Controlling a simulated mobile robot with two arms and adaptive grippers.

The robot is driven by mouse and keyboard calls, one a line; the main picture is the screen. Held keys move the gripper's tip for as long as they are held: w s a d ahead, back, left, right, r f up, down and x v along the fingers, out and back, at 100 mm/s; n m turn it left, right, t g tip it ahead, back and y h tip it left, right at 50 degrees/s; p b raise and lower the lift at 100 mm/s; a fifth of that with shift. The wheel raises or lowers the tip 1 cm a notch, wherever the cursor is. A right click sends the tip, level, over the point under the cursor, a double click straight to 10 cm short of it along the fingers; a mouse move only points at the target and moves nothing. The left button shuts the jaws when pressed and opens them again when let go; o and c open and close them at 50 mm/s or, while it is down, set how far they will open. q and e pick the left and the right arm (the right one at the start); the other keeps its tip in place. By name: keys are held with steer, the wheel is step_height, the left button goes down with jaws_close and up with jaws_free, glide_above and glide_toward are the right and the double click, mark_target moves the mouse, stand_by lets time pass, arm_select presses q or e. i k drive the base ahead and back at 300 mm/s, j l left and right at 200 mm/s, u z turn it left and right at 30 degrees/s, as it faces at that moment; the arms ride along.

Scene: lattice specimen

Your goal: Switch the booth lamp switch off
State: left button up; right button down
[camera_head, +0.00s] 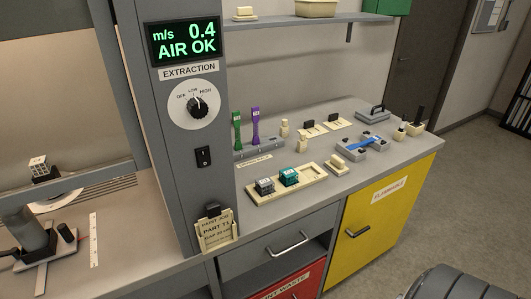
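A small black rocker switch (203,157) sits on the grey booth post (211,122), below the extraction dial. Its label and the way it is tipped are too small to tell. The booth interior (70,100) at the left has a warm, lit back wall; the lamp itself is not visible. Neither my left nor my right gripper shows in this view.
Above the switch are a round extraction dial (194,106) and a display (186,40) reading 0.4 m/s, AIR OK. A card holder (214,232) is lower on the post. The right counter holds a cream tray (317,175) and several small tools. The space before the switch looks clear.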

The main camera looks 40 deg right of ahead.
mark_target(204, 160)
steer(key=z, duration=0.8)
steer(key=j, duration=0.1)
